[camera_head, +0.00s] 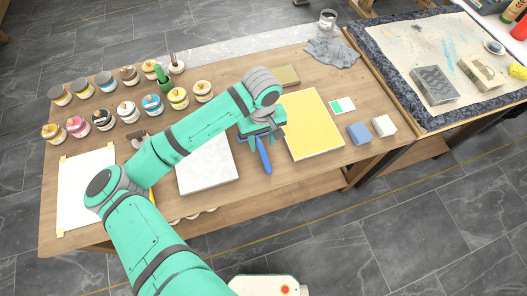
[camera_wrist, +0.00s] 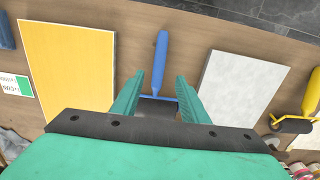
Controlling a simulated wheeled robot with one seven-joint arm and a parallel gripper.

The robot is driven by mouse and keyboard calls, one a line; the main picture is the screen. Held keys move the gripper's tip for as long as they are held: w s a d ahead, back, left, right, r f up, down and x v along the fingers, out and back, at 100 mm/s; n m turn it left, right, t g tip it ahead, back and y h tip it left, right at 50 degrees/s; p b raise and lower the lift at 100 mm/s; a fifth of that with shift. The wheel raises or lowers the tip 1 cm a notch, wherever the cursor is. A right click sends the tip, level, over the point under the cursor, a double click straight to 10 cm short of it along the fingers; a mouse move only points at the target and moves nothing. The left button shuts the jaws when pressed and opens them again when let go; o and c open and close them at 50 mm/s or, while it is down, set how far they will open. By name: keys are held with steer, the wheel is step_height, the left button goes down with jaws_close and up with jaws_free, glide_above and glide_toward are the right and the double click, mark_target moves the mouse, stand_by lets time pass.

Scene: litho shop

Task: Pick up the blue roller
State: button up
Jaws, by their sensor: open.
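The blue roller lies on the wooden table between a yellow sheet and a pale slab. Its blue handle (camera_head: 264,157) points towards the table's front edge in the head view, and its head is mostly hidden under my gripper (camera_head: 262,142). In the wrist view the blue roller (camera_wrist: 161,62) shows its handle and frame, with the grey drum partly visible. My gripper (camera_wrist: 158,82) is open, with one green finger on each side of the roller's frame. Nothing is seen held, and I cannot tell whether the fingers touch it.
The yellow sheet (camera_head: 314,124) and pale slab (camera_head: 207,164) flank the roller. A yellow roller (camera_wrist: 300,112) lies beyond the slab. Blue (camera_head: 359,133) and white (camera_head: 384,126) blocks sit at the right. Several ink jars (camera_head: 129,112) stand at the left. The table's front edge is close by.

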mark_target(262, 151)
steer(key=shift+w+f, duration=0.15)
steer(key=shift+f, duration=1.65)
steer(key=shift+w+f, duration=0.1)
steer(key=shift+f, duration=1.65)
jaws_close()
